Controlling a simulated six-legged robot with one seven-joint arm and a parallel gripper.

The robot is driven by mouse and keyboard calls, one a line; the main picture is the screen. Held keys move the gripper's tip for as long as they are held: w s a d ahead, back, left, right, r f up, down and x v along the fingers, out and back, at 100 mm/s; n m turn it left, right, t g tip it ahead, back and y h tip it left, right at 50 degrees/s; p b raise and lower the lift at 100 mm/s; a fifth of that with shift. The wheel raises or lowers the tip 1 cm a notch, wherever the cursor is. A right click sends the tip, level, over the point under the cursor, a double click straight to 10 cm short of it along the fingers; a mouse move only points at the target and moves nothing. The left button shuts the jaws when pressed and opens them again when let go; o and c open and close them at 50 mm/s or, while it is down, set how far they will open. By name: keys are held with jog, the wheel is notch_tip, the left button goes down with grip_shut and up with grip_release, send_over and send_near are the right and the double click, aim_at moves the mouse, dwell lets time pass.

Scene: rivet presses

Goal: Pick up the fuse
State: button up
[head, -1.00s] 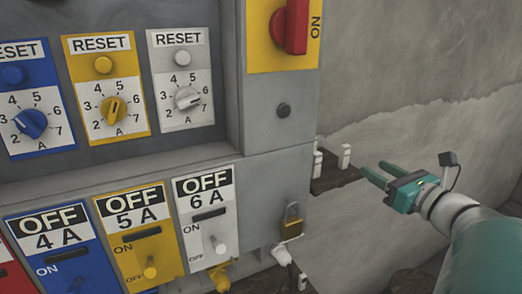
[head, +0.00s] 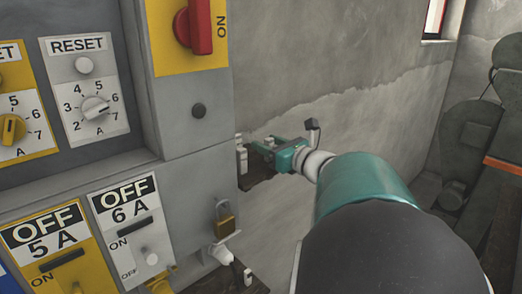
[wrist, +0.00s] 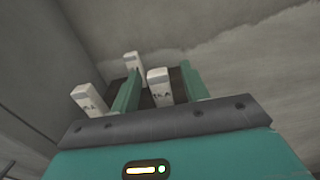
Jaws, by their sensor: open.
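Three pale upright block-shaped fuses stand on a small dark shelf (head: 258,174) beside the grey cabinet. In the wrist view, one fuse (wrist: 160,86) stands between the two teal fingers of my gripper (wrist: 158,72), with its small label too blurred to read surely. A second fuse (wrist: 88,99) stands outside the left finger, and a third fuse (wrist: 132,62) is farther back. In the head view my gripper (head: 262,145) is open at the shelf, and a fuse (head: 242,160) shows at its left. The fingers partly hide the shelf top.
The grey cabinet (head: 185,190) with dials and switches stands close on the left. A padlock (head: 225,222) hangs on its side below the shelf. A bare concrete wall (head: 300,70) runs behind. Dark machinery (head: 468,130) stands at the far right.

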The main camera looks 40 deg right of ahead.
jog(key=shift+c, duration=0.3)
grip_shut()
